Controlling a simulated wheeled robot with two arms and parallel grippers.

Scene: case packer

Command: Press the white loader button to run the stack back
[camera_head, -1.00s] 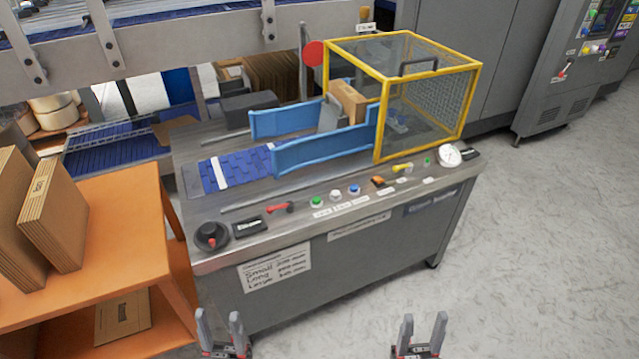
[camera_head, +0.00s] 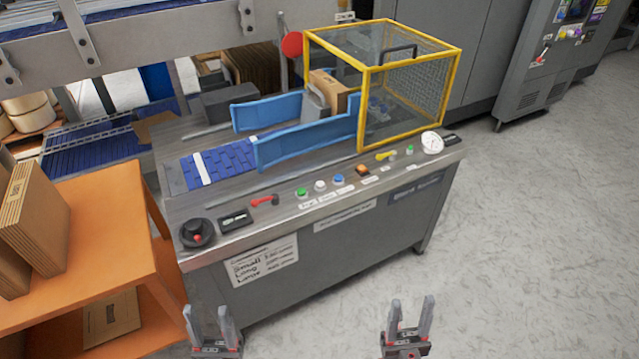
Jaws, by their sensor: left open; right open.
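The white loader button (camera_head: 320,186) sits on the front control strip of the grey machine (camera_head: 330,240), between a green button (camera_head: 301,193) and a blue button (camera_head: 338,180). The cardboard stack (camera_head: 328,90) stands upright between the blue side guides (camera_head: 305,139), against a grey pusher plate (camera_head: 313,105), partly inside the yellow-framed cage. My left gripper (camera_head: 210,322) is open and empty, low in front of the machine's left part. My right gripper (camera_head: 410,318) is open and empty, low in front of the machine's right part. Both are well apart from the buttons.
The yellow cage (camera_head: 362,105) stands on the machine's right end. A red lever (camera_head: 264,201), a black knob (camera_head: 197,233), an orange switch (camera_head: 362,170) and a gauge (camera_head: 432,143) share the strip. An orange shelf (camera_head: 110,225) with cardboard stands left. Floor on the right is clear.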

